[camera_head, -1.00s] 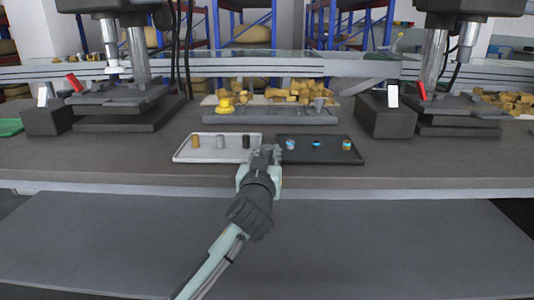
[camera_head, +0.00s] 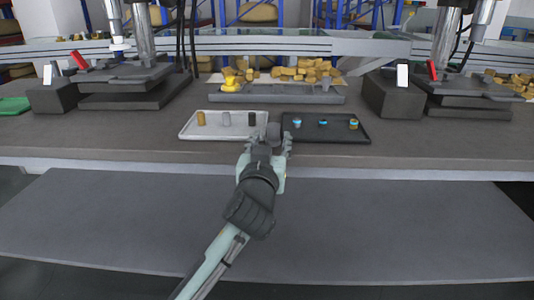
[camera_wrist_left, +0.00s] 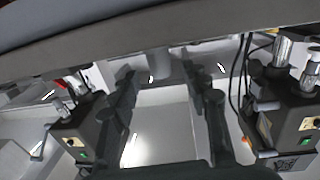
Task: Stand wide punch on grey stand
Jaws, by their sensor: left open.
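A white tray (camera_head: 214,133) on the bench holds three short upright cylinders: a gold one (camera_head: 201,118), a grey one (camera_head: 226,118) and a black one (camera_head: 252,118). I cannot tell which piece is the wide punch. A long grey stand (camera_head: 300,99) lies behind the trays, with a yellow piece (camera_head: 229,82) at its left end. My left gripper (camera_head: 266,136) is open in front of the gap between the trays, near the black cylinder. In the left wrist view its fingers (camera_wrist_left: 165,88) are apart with nothing held between them. My right gripper is not in view.
A dark tray (camera_head: 335,139) to the right holds three small blue-marked pieces. Dark press machines (camera_head: 130,85) stand at both sides. Brown blocks (camera_head: 305,70) lie behind the stand. The bench front (camera_head: 420,155) is clear.

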